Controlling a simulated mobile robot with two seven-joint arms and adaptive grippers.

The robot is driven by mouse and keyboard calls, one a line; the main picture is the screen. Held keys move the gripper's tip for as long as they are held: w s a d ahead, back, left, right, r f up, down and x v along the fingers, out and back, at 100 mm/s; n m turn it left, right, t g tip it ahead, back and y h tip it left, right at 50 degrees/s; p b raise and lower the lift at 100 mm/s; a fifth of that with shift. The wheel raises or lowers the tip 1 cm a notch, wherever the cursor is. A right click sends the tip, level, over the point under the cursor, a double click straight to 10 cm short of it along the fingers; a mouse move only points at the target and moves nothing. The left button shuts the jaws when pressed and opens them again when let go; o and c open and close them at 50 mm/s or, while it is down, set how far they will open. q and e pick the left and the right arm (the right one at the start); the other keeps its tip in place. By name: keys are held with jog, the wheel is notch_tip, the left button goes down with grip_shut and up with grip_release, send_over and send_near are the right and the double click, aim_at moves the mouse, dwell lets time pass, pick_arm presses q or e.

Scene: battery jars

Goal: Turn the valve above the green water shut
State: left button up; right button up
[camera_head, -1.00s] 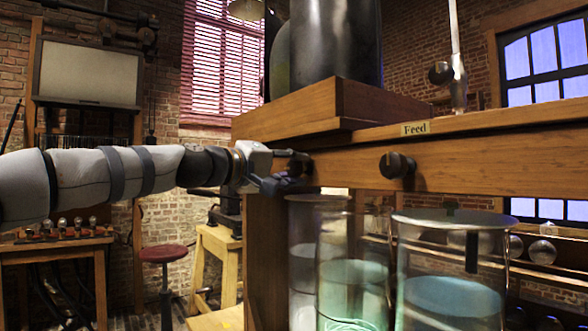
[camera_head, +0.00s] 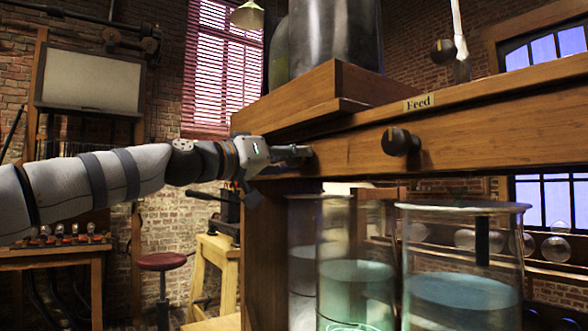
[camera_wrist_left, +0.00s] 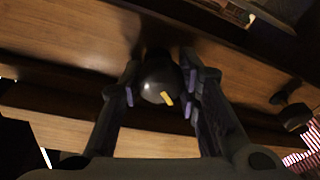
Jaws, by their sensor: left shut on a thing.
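A dark round valve knob (camera_wrist_left: 158,80) with a yellow mark sits on the wooden beam (camera_head: 460,140), seen in the left wrist view. My left gripper (camera_head: 303,152) is shut on this knob, with one finger on each side of it; the fingers also show in the left wrist view (camera_wrist_left: 160,92). In the head view the fingers hide most of the knob. Below and a little right stands a glass jar of glowing green water (camera_head: 355,285). My right gripper is not in view.
A second dark knob (camera_head: 400,141) sits on the beam under the "Feed" label (camera_head: 419,102), above a jar of bluish water (camera_head: 462,300). A large dark tank (camera_head: 335,40) stands on top. A red stool (camera_head: 162,262) is at the left.

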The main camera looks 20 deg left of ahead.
pick_arm(q)
jog(key=m, duration=0.1)
jog(key=m+b, duration=0.1)
jog(key=m, duration=0.1)
jog(key=shift+w+f+h, duration=0.1)
jog(key=shift+f+h, duration=0.1)
jog(key=shift+h, duration=0.2)
jog(key=shift+m+b, duration=0.4)
jog(key=shift+m, duration=0.7)
jog(key=m+h, duration=0.1)
jog(key=m, duration=0.1)
jog(key=shift+r+m, duration=0.15)
jog(key=shift+m, duration=0.25)
jog(key=shift+m+g+h, duration=0.3)
jog(key=shift+m+g, duration=0.1)
jog(key=shift+m, duration=1.1)
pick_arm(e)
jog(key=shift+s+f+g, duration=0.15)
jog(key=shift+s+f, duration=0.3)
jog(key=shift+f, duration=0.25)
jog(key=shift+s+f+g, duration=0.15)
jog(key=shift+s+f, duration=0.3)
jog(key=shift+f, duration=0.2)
pick_arm(q)
jog(key=o, duration=0.9)
